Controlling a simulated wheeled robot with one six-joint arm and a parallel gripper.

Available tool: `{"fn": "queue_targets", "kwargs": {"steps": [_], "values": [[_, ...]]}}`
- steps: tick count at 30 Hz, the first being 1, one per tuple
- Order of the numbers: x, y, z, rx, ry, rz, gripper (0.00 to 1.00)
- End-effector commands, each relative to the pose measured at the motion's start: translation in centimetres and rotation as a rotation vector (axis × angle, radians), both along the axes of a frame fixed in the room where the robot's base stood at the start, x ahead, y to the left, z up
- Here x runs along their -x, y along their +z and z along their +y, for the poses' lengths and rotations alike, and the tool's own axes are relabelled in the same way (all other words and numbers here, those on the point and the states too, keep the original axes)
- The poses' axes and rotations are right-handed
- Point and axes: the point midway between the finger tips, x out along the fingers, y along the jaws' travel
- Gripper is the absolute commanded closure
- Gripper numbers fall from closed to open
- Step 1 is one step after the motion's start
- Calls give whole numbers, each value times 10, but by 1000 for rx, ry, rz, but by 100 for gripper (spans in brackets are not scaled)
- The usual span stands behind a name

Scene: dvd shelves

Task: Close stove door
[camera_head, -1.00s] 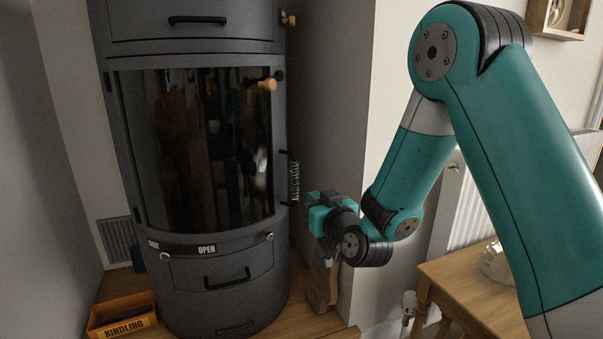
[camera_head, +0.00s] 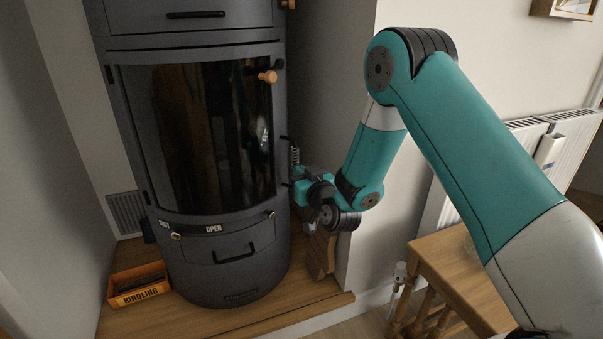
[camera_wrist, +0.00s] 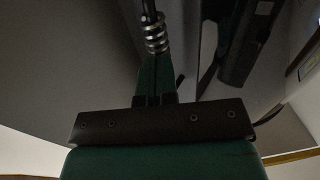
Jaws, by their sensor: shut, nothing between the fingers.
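The stove is a tall dark grey cylinder, and its door (camera_head: 200,140) has a large dark glass pane in the head view. The door looks about flush with the body; I cannot tell whether a narrow gap remains at its right edge. A coiled spring handle (camera_head: 295,157) stands at the door's right side, and its coil also shows in the wrist view (camera_wrist: 156,34). My gripper (camera_head: 297,187) is shut and empty, just below the coil at the stove's right side. In the wrist view its closed fingers (camera_wrist: 155,90) point toward the handle. Contact is unclear.
An orange kindling box (camera_head: 138,285) sits on the wooden hearth (camera_head: 230,325) at left. Brown gloves or a similar item (camera_head: 320,255) hang below my gripper. A wall (camera_head: 345,130) stands close behind it. A wooden table (camera_head: 460,275) is at the lower right.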

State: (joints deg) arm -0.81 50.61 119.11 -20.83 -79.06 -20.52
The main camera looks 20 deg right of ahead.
Motion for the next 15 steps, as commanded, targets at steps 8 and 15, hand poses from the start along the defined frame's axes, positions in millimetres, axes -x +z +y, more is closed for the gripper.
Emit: {"fn": "queue_targets", "kwargs": {"steps": [8, 15], "values": [[-33, 0, -9, -1, 0, -5, 100], [-59, 1, -15, 0, 0, -1, 100]]}}
